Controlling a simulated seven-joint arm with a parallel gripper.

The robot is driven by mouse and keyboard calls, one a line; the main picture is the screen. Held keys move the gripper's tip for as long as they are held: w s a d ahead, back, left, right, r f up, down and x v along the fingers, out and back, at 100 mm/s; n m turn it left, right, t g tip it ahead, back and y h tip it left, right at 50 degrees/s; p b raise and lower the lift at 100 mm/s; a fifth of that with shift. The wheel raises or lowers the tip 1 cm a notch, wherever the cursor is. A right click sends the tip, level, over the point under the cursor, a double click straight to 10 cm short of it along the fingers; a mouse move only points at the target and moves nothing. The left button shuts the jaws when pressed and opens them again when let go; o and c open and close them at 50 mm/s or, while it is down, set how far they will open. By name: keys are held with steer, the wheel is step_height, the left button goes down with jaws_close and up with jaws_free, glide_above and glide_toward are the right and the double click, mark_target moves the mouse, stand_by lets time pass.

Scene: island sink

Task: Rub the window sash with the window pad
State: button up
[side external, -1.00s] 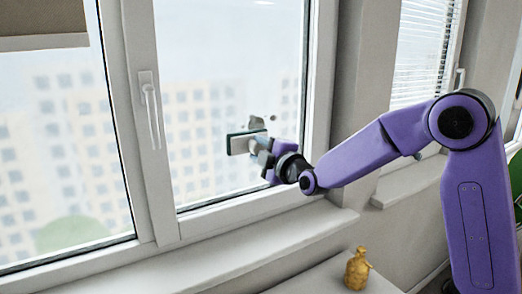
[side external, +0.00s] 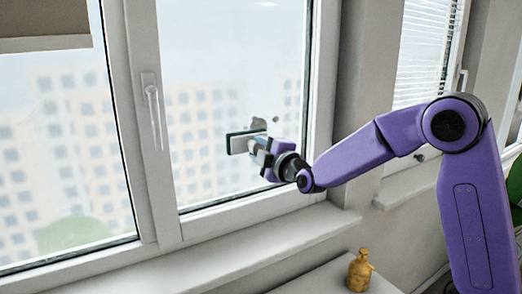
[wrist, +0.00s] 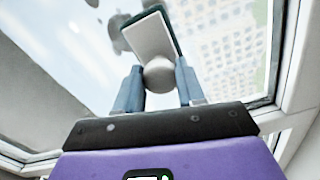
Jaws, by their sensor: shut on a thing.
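The window pad (side external: 238,143) is a flat white block with a dark green face and a round grey knob. It is held up at the glass of the right-hand window sash (side external: 190,70); I cannot tell whether its face touches the pane. My gripper (side external: 262,152) is shut on the pad's knob. In the wrist view my gripper (wrist: 158,85) has its two blue-grey fingers on either side of the knob, and the pad (wrist: 150,35) extends beyond them. Grey smudges (side external: 258,122) show on the glass just above the pad, and also in the wrist view (wrist: 118,30).
A white window handle (side external: 152,115) sticks out on the frame left of the sash. The sill (side external: 230,250) below is bare. A small yellow bottle-shaped object (side external: 360,270) stands on the surface at the lower right. Another window with blinds (side external: 430,50) is at the right.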

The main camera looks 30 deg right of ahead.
steer(key=shift+w, duration=0.25)
steer(key=shift+s+d, duration=0.1)
steer(key=shift+d, duration=1.8)
steer(key=d, duration=0.7)
steer(key=shift+d, duration=0.25)
steer(key=shift+a+r, duration=0.1)
